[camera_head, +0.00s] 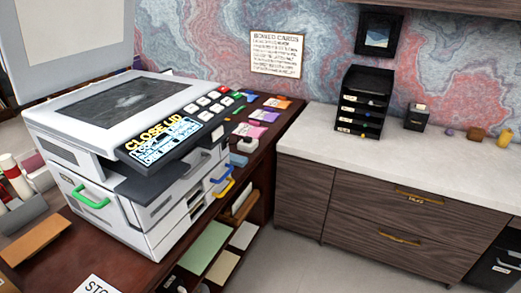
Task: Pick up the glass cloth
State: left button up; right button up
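I cannot pick out the glass cloth for certain in the head view. A large white copier (176,208) stands on the dark reddish-brown desk (115,262). Its dark glass top (120,100) has a pale smudge on it. Neither of my grippers is in view.
A pale counter (395,155) over dark wood drawers runs along the right. A black tray stack (365,100) stands on it. A shelf under the desk holds flat sheets (204,247). Grey floor (345,265) is clear between desk and drawers.

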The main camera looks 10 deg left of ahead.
aim_at(237, 161)
jog(key=i+l+z, duration=0.2)
jog(key=i+z, duration=0.75)
jog(key=i, duration=0.15)
jog(key=i+j+z, duration=0.2)
jog(key=i+z, duration=0.3)
jog(key=i+u, duration=0.35)
jog(key=i+l+u, duration=0.65)
jog(key=i+j, duration=0.1)
